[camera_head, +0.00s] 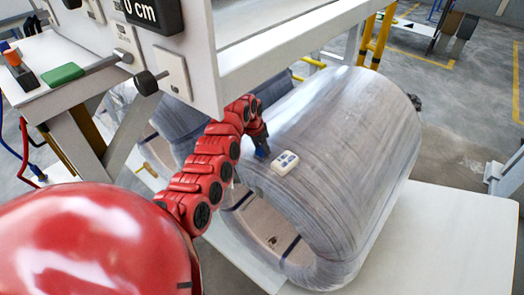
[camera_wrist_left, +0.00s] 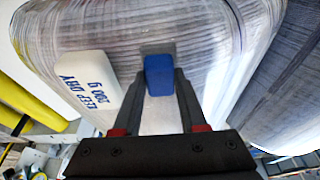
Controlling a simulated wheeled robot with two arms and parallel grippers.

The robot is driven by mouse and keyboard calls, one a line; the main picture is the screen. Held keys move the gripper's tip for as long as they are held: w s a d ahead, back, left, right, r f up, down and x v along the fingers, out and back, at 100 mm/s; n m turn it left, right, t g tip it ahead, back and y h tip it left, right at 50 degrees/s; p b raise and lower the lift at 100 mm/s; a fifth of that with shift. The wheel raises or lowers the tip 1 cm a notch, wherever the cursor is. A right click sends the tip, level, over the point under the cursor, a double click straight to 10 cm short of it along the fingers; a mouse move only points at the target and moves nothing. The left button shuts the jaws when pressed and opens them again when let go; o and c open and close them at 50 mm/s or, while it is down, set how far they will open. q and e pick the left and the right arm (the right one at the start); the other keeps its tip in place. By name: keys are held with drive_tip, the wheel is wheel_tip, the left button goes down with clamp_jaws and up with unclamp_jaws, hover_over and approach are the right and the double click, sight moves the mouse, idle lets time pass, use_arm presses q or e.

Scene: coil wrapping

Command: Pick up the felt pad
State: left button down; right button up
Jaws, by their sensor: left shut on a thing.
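A small blue block, which looks like the felt pad (camera_wrist_left: 159,75), is between the fingertips of my left gripper (camera_wrist_left: 161,90) in the left wrist view. The fingers are shut on its sides. In the head view my left gripper (camera_head: 260,139) points down at the top of the wrapped coil (camera_head: 345,120), with the blue pad (camera_head: 262,153) at its tips. A darker grey patch shows on the wrap just behind the pad. I cannot tell whether the pad still touches the coil. My right gripper is in neither view.
A white packet (camera_head: 285,162) marked "KEEP DRY 200 g" lies on the coil close beside the pad. A white machine frame (camera_head: 200,60) stands behind my left arm. A green block (camera_head: 62,75) lies on the ledge at left. A pale platform (camera_head: 440,240) is bare at right.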

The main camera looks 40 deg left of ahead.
use_arm(q)
drive_tip(key=shift+r, duration=0.15)
drive_tip(key=shift+w+r+b, duration=0.1)
drive_tip(key=shift+r+b, duration=0.55)
drive_tip(key=shift+b, duration=0.1)
drive_tip(key=shift+r+b, duration=0.7)
drive_tip(key=s+d+r+p, duration=0.2)
drive_tip(key=s+p, duration=0.4)
drive_tip(key=s, duration=1)
drive_tip(key=shift+d, duration=0.35)
